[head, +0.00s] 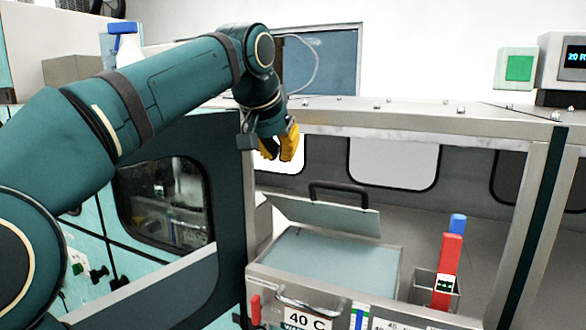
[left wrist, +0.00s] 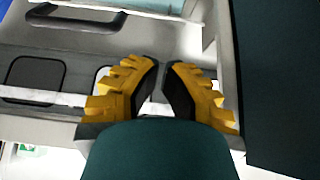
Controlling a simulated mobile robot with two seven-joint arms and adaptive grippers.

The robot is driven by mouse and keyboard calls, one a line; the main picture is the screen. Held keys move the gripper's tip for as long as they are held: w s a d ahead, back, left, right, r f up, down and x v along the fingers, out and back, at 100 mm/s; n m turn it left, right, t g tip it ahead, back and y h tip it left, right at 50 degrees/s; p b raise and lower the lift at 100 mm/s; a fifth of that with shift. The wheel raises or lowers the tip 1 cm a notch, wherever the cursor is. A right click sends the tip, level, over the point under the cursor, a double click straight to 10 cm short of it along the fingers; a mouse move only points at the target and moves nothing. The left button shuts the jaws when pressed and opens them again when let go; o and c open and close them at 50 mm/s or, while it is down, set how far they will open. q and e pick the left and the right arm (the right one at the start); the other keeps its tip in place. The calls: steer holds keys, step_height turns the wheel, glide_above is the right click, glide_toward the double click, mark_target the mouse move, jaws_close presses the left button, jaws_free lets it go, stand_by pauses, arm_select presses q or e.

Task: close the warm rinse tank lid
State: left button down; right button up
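The warm rinse tank (head: 256,283) is the steel box with the 40 C label, at lower middle in the head view. Its lid (head: 325,214) is a pale plate with a black handle (head: 338,187), raised and tilted at the tank's back edge. The tank's pale blue-grey inside shows in front of the lid. My left gripper (head: 280,158) hangs above and behind the lid, apart from it, with its yellow fingers pointing down. In the left wrist view the fingers (left wrist: 161,68) have a narrow gap and hold nothing. My right gripper is not in view.
A steel frame (head: 540,200) surrounds the bay, with a top beam (head: 400,117) near my left gripper. A small steel holder (head: 420,287) with a red module (head: 450,258) and a blue one (head: 458,223) stands right of the tank. A front handle (head: 310,307) juts out.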

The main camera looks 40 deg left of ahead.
arm_select(q)
steer(key=b+x, duration=0.2)
steer(key=x, duration=0.7)
steer(key=shift+a+f, duration=0.1)
steer(key=shift+f, duration=0.2)
steer(key=shift+w, duration=0.1)
